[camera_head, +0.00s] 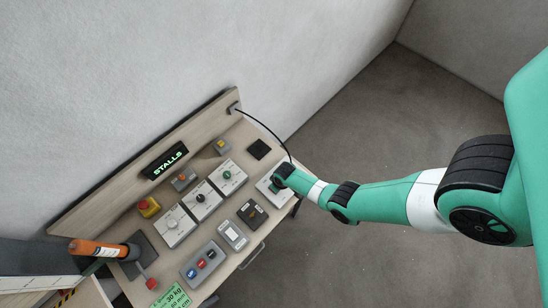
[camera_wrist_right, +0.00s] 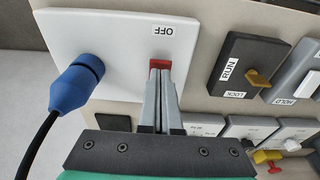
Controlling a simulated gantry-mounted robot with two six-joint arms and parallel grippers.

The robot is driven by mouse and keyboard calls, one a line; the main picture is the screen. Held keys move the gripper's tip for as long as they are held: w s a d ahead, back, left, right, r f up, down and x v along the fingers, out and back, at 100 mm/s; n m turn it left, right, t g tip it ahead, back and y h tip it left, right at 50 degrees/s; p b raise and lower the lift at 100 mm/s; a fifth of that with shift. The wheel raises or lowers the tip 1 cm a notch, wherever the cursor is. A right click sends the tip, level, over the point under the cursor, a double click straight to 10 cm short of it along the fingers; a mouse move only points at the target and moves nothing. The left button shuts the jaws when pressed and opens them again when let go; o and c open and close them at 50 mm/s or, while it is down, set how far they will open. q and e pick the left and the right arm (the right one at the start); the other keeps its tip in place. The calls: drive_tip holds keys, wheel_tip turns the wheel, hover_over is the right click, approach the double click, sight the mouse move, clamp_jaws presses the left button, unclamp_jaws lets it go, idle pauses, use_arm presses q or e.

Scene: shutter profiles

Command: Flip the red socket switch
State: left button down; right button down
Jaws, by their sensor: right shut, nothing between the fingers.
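The socket is a white plate (camera_wrist_right: 120,35) with a blue plug (camera_wrist_right: 80,82) and black cable on its left side in the right wrist view. The small red switch (camera_wrist_right: 160,64) sits on the plate beside an upside-down "OFF" label (camera_wrist_right: 162,30). My right gripper (camera_wrist_right: 160,75) is shut and empty, its fingertips at the red switch and partly hiding it. Whether they touch it is hard to tell. In the head view the right gripper (camera_head: 274,188) is over the socket plate (camera_head: 264,187) at the desk's right end. My left gripper is not in view.
Beside the socket are a black RUN/LOCK switch (camera_wrist_right: 250,70) and a grey HOLD switch (camera_wrist_right: 305,70). The slanted wooden desk (camera_head: 150,182) carries several dial boxes, buttons and a "STALLS" display (camera_head: 165,160). An orange-handled lever (camera_head: 98,248) stands at the left.

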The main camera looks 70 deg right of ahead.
drive_tip(key=shift+f+b, duration=0.5)
drive_tip(key=shift+f, duration=0.05)
idle(0.4)
